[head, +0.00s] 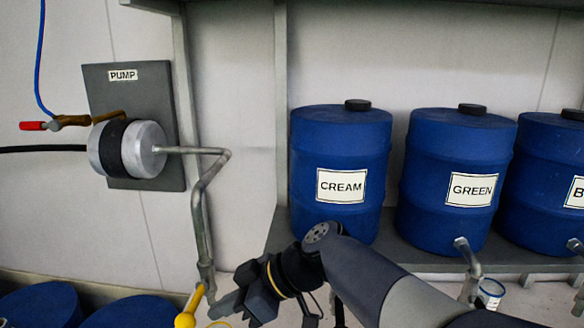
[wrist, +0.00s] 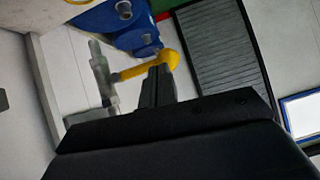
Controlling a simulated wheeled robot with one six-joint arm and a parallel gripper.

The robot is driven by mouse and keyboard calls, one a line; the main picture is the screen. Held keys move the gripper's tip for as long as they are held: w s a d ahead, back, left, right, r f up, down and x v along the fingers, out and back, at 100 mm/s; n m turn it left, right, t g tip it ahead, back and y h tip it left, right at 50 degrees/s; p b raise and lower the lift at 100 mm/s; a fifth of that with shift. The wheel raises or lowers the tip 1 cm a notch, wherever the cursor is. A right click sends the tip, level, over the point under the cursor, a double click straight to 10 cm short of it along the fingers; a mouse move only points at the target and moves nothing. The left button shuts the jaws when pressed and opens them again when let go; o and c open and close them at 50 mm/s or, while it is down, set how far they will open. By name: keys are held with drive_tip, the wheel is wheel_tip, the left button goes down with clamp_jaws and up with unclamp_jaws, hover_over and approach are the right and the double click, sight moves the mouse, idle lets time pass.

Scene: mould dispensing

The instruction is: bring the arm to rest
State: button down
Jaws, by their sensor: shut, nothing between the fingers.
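My gripper (head: 222,306) is at the lower middle of the head view, its fingers together and empty. It is close beside a yellow valve handle (head: 187,317) at the lower end of the pump's pipe. In the wrist view my gripper (wrist: 158,82) shows shut, its tips close to the rounded end of the yellow handle (wrist: 168,59). I cannot tell whether they touch. My arm is bent and reaches in from the lower right of the head view.
A pump (head: 128,148) on a dark panel has a bent pipe (head: 203,190) running down to the handle. Blue drums marked CREAM (head: 341,150) and GREEN (head: 460,145), and a third one (head: 546,160), stand on a shelf behind my arm. Metal taps (head: 469,268) stick out below.

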drive_tip(key=shift+s+f+t+b, duration=0.15)
drive_tip(key=shift+f+t+b, duration=0.2)
drive_tip(key=shift+b, duration=0.5)
drive_tip(key=s+d+r+n+t+b, duration=0.1)
drive_tip(key=s+d+r+b, duration=0.1)
drive_tip(key=d+r+b, duration=0.3)
drive_tip(key=w+a+f+m+g+p, duration=0.1)
drive_tip(key=w+a+f+g+p, duration=0.1)
drive_tip(key=a+p, duration=0.3)
drive_tip(key=f+p, duration=0.1)
drive_tip(key=p, duration=0.3)
drive_tip(key=shift+w+f, duration=0.15)
drive_tip(key=shift+f, duration=0.2)
drive_tip(key=r+m+g+p, duration=0.1)
drive_tip(key=p, duration=0.4)
drive_tip(key=shift+w+d, duration=0.1)
drive_tip(key=shift+d, duration=0.05)
